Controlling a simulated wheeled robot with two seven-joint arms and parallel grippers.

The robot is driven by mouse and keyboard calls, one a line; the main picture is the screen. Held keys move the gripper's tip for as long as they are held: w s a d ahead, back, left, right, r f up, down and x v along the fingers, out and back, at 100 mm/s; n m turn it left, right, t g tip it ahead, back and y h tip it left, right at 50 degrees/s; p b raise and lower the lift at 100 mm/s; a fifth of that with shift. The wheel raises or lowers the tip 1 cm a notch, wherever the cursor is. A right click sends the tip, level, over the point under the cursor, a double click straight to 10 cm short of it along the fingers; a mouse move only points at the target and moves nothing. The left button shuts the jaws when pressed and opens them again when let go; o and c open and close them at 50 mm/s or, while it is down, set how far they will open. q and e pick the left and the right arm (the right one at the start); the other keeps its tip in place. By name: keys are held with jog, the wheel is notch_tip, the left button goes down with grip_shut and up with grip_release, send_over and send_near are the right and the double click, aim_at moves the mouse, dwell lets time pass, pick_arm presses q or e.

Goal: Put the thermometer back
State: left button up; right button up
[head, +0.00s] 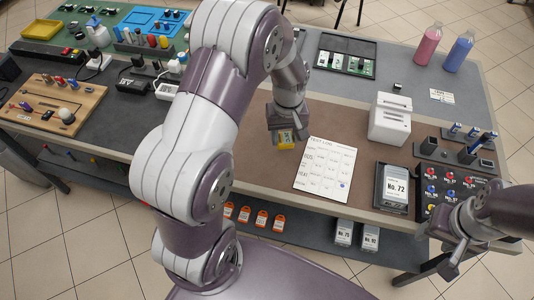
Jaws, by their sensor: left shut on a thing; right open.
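My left gripper (286,131) points down over the brown mat (250,160), just left of the test log sheet (325,164). My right gripper (438,250) is open and empty at the lower right, in front of the table edge. I cannot pick out the thermometer's own place with certainty.
Right of the sheet stand a white printer (390,120), a black No. 72 box (394,187), a dark rack (457,148) and a panel of coloured knobs (447,187). A framed green board (346,55) lies behind. Pink (428,45) and blue (458,52) bottles stand at the back.

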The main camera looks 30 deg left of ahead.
pick_arm(q)
jog(key=s+a+f, duration=0.2)
jog(key=s, duration=0.1)
jog(key=shift+f, duration=0.4)
jog(key=f, duration=0.4)
jog(key=shift+s+a, duration=0.15)
jog(key=shift+a, duration=0.05)
pick_arm(e)
jog(key=shift+w+d, duration=0.25)
jog(key=shift+d, duration=0.05)
pick_arm(q)
jog(key=shift+d, duration=0.1)
